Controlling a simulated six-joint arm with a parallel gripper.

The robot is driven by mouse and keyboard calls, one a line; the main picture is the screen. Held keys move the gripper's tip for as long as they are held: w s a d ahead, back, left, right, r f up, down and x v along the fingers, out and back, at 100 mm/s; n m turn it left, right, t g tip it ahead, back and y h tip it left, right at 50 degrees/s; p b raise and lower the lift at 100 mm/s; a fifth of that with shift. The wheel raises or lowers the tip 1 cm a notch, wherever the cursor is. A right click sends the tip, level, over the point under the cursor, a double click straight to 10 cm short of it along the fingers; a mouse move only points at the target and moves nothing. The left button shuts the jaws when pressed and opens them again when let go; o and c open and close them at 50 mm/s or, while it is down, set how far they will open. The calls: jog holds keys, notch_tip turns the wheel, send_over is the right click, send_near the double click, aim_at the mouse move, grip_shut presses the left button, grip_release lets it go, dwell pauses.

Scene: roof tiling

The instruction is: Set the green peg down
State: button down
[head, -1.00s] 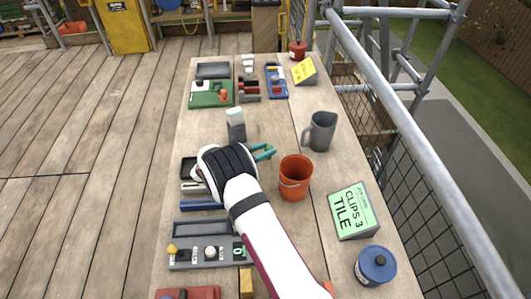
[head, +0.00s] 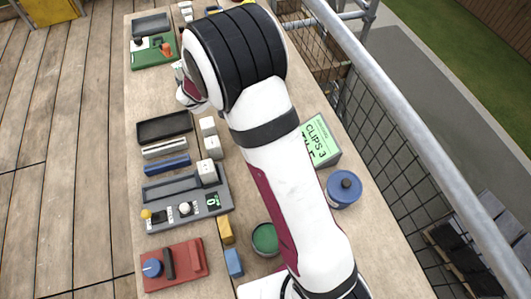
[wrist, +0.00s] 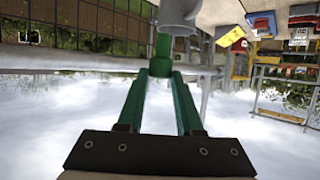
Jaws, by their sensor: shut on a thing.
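In the wrist view my gripper (wrist: 160,78) has its two teal fingers closed on the green peg (wrist: 161,66). The peg has a wider part between the fingertips and a narrower part beyond them. A grey mug (wrist: 176,14) shows just beyond the peg's far end; I cannot tell whether they touch. The wrist picture is upside down, with sky filling its lower half. In the head view my arm hides the gripper and the peg.
The long table (head: 120,112) holds a green board (head: 152,54), a black tray (head: 164,127), a grey panel (head: 190,212) with knobs, a red block (head: 174,266), a green-topped round tin (head: 265,238), a blue tin (head: 344,188) and a CLIPS 3 sign (head: 318,140). Scaffold rails (head: 400,108) run along the right.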

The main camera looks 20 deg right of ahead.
jog(key=s+a+m+g+h, duration=0.1)
jog(key=s+a+m+g, duration=0.15)
jog(key=s, duration=0.75)
jog(key=s+a+m+g+h, duration=0.1)
jog(key=s+a+g, duration=0.15)
jog(key=s, duration=0.75)
jog(key=shift+t, duration=0.4)
notch_tip(320, 180, down, 16)
jog(key=shift+s+r, duration=0.1)
jog(key=c, duration=0.6)
grip_release()
jog(key=shift+o, duration=0.2)
